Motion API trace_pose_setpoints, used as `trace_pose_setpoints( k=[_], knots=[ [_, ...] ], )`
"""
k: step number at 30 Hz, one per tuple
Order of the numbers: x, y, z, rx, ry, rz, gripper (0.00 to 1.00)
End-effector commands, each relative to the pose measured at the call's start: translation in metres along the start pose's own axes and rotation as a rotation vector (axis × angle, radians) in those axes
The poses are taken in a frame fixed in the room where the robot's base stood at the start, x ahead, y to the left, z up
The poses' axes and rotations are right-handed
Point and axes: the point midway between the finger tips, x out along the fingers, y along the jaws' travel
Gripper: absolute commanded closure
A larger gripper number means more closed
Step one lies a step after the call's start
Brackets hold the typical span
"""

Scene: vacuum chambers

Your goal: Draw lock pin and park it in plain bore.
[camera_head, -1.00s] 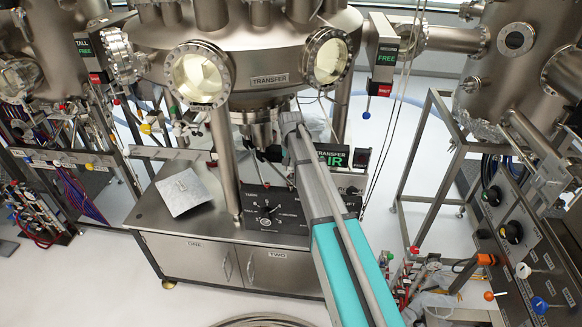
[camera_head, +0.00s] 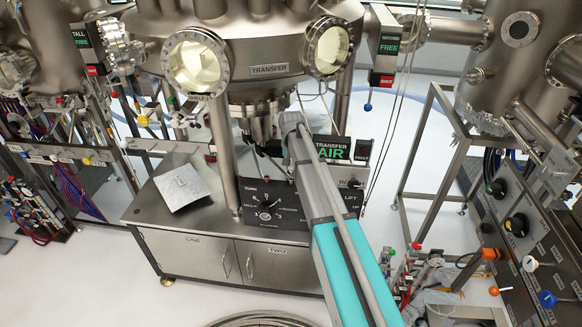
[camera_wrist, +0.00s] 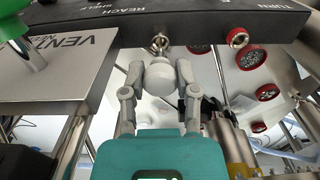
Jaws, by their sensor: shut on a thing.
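In the wrist view my gripper (camera_wrist: 160,78) has its two grey fingers closed around a pale round knob, which I take to be the lock pin's head (camera_wrist: 160,74). Just beyond the knob is a bright metal ring or collar (camera_wrist: 160,42) on the edge of a dark bar. The pin's shank is hardly visible, so I cannot tell how deep it sits. In the head view my arm reaches under the transfer chamber (camera_head: 262,45); the fingers and pin are not clear there.
The dark bar carries the words REACH and TURN (camera_wrist: 265,8). A VENT plate (camera_wrist: 75,55) and a green knob (camera_wrist: 14,20) are close on the left. Several red-rimmed ports (camera_wrist: 250,58) lie behind on the right. A steel cabinet (camera_head: 195,258) stands below the chamber.

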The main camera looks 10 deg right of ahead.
Motion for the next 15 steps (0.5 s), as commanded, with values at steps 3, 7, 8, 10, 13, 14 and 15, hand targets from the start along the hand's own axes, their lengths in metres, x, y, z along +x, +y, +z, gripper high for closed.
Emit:
trace_pose_setpoints(
  k=[3,7,8,10,13,14,15],
  knots=[
    [0.0005,0.0000,0.0000,0.000,0.000,0.000,1.00],
    [0.0025,-0.0001,0.0001,0.000,0.000,0.000,1.00],
    [0.0030,-0.0001,0.0001,0.000,0.000,0.000,1.00],
    [0.0038,-0.0001,0.0002,0.000,0.000,0.000,1.00],
    [0.0040,-0.0002,0.0002,0.000,0.000,0.000,1.00],
    [0.0040,-0.0002,0.0002,0.000,0.000,0.000,1.00],
    [0.0038,-0.0002,0.0002,0.000,0.000,0.000,1.00]
  ],
)
